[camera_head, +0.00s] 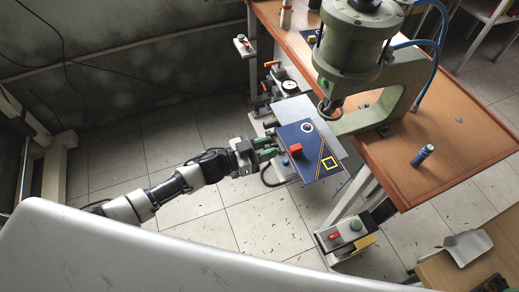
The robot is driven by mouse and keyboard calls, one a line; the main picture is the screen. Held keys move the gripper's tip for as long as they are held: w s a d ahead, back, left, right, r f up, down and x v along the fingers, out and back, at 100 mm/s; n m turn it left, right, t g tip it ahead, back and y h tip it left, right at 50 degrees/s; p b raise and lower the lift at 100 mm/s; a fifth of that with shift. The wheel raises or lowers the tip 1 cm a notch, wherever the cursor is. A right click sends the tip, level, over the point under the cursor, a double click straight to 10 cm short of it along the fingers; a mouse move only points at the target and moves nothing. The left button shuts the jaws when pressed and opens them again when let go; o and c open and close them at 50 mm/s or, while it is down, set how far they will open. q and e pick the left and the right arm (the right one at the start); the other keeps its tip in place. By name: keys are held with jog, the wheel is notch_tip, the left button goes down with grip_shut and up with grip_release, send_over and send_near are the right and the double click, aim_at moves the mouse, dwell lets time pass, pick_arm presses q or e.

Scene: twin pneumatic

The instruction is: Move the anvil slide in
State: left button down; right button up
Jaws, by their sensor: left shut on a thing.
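My left arm comes in from the left. My left gripper (268,149), with green fingers, is shut at the plate's left edge near the red block; the exact grip point is small and partly hidden. My right gripper is out of view.
The brown table (440,150) carries the green press and a blue cylinder (423,155). A control box with red and green buttons (343,234) stands low in front, and another (242,43) is by the wall. A pale curved surface fills the lower left.

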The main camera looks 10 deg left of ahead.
pick_arm(q)
jog(key=shift+x, duration=1.2)
jog(key=c, duration=0.9)
grip_release()
jog(key=shift+a, duration=0.1)
jog(key=shift+o, duration=0.2)
jog(key=b+v, duration=0.2)
jog(key=v, duration=0.9)
